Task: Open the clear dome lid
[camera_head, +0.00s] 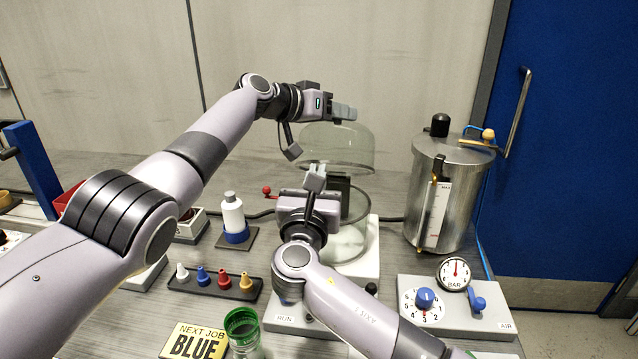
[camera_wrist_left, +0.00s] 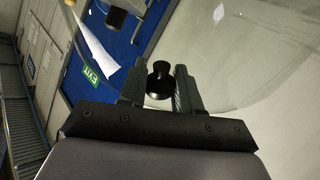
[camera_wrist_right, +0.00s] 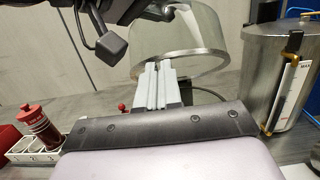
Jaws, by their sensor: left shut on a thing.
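The clear dome lid (camera_head: 338,150) hangs in the air above the round clear chamber (camera_head: 352,238), apart from its rim. My left gripper (camera_head: 343,110) is above the lid, shut on its black knob (camera_wrist_left: 160,80), which shows between the fingers in the left wrist view. The lid's clear wall with its rim (camera_wrist_right: 205,68) also shows in the right wrist view. My right gripper (camera_head: 315,177) is in front of the chamber, below the lid. Its fingers (camera_wrist_right: 158,85) are together, with nothing seen between them. My right gripper and arm hide part of the chamber.
A steel tank (camera_head: 445,195) stands right of the chamber. A gauge and dial panel (camera_head: 455,305) is at front right. Left are a white bottle (camera_head: 233,213) and a rack of coloured pegs (camera_head: 213,283). A green-rimmed cup (camera_head: 242,325) and a yellow sign (camera_head: 195,341) are in front.

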